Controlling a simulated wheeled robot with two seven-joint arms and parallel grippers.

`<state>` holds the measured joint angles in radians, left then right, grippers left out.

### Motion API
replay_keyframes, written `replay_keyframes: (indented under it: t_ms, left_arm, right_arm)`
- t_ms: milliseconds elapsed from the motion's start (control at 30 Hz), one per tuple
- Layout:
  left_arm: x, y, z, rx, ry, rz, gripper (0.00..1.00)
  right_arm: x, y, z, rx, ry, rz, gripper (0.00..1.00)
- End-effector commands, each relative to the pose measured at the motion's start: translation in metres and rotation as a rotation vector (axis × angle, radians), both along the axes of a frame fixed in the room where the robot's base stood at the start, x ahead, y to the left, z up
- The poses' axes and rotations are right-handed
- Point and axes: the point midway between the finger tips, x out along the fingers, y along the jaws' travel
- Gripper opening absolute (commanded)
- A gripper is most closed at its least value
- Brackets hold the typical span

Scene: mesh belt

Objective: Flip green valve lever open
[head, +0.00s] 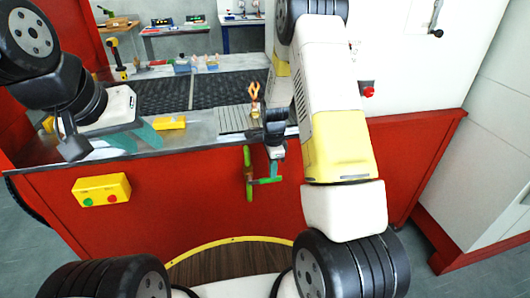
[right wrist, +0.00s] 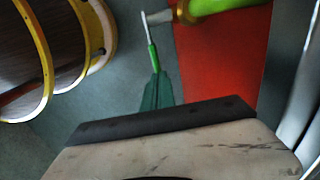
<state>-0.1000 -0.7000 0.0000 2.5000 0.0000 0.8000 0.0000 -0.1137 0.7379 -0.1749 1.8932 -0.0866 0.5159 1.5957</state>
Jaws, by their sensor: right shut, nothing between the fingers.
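The valve sits on an upright green pipe (head: 248,188) in front of the red cabinet side. Its green lever (head: 267,181) sticks out to the right, roughly level. In the right wrist view the lever's green grip (right wrist: 153,58) is on a pale metal arm, and its end meets or overlaps my fingertips. My right gripper (head: 275,168) is shut and empty, with teal fingers pointing down at the lever's outer end. Its fingers also show in the right wrist view (right wrist: 156,90). I cannot tell whether they touch the lever. My left gripper (head: 138,145) is open and empty, far left of the valve.
A yellow box (head: 101,190) with green and red buttons is on the red cabinet front (head: 190,200). A dark mesh belt (head: 225,88) runs behind the counter edge. An orange-handled tool (head: 254,98) stands behind my right gripper. A yellow block (head: 170,122) lies near my left gripper.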

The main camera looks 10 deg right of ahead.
Motion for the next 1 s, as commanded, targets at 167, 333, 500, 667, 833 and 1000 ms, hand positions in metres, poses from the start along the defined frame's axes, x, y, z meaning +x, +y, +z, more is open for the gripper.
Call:
replay_keyframes:
  t_ms: [167, 333, 500, 667, 833, 1000]
  left_arm:
    - [0.0, 0.0, 0.0, 0.0, 0.0, 0.0, 0.36]
    - [0.0, 0.0, 0.0, 0.0, 0.0, 0.0, 0.36]
    - [0.0, 0.0, 0.0, 0.0, 0.0, 0.0, 0.36]
    - [0.0, 0.0, 0.0, 0.0, 0.0, 0.0, 0.36]
    - [0.0, 0.0, 0.0, 0.0, 0.0, 0.0, 0.36]
    - [0.0, 0.0, 0.0, 0.0, 0.0, 0.0, 0.36]
  right_arm:
    - [0.0, 0.0, 0.0, 0.0, 0.0, 0.0, 0.0]
    - [0.0, 0.0, 0.0, 0.002, 0.0, -0.001, 0.0]
    - [0.0, -0.003, -0.003, 0.03, 0.002, -0.003, 0.0]
    - [0.0, -0.006, -0.01, 0.103, 0.006, -0.007, 0.0]
    - [0.0, -0.011, -0.021, 0.23, 0.009, -0.011, 0.0]
    - [0.0, -0.014, -0.036, 0.389, 0.014, -0.013, 0.0]
